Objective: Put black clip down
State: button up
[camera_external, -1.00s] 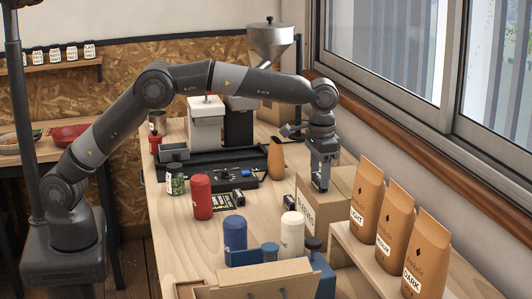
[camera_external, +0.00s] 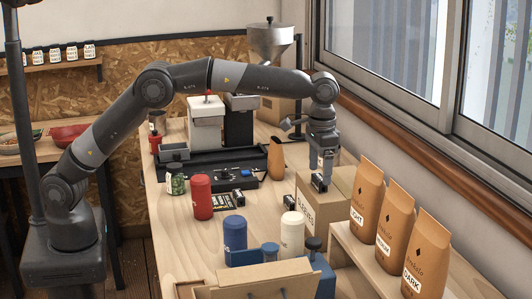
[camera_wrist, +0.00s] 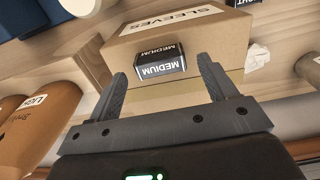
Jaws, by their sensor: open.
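A black clip with a white MEDIUM label (camera_wrist: 160,63) rests on top of the cardboard SLEEVES box (camera_wrist: 205,38). In the external view the clip (camera_external: 319,184) shows dark on top of the box (camera_external: 341,183), just below my gripper (camera_external: 321,164). In the wrist view my gripper (camera_wrist: 163,72) is open and empty, with one finger to each side of the clip and gaps between the fingers and the clip.
Brown coffee bags (camera_external: 396,222) stand on a raised wooden shelf to the right. Red (camera_external: 202,197), blue (camera_external: 235,232) and cream (camera_external: 292,234) canisters stand left of the box. Other black clips (camera_external: 237,197) lie on the table. A crumpled white piece (camera_wrist: 259,56) lies beside the box.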

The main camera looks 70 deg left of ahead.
aim_at(320, 177)
notch_tip(320, 177, up, 11)
jog(key=shift+f, duration=0.2)
jog(key=shift+a, duration=0.1)
jog(key=s+a+r+t, duration=0.1)
jog(key=s+a+r, duration=0.3)
jog(key=s+a, duration=0.4)
jog(key=s+a+r+t, duration=0.2)
jog(key=s+a+r, duration=0.35)
jog(key=s, duration=0.45)
jog(key=s+a+f+t, duration=0.1)
jog(key=s+a+f, duration=0.1)
jog(key=s+f, duration=0.3)
jog(key=s+a+f, duration=0.2)
jog(key=s+f, duration=0.3)
jog(key=s, duration=0.7)
jog(key=s+a+f+t, duration=0.1)
jog(key=s+a+f, duration=0.2)
jog(key=s+f, duration=0.2)
jog(key=s, duration=0.3)
jog(key=shift+s+t, duration=0.3)
jog(key=shift+s, duration=0.05)
jog(key=shift+o, duration=0.5)
jog(key=shift+a, duration=0.1)
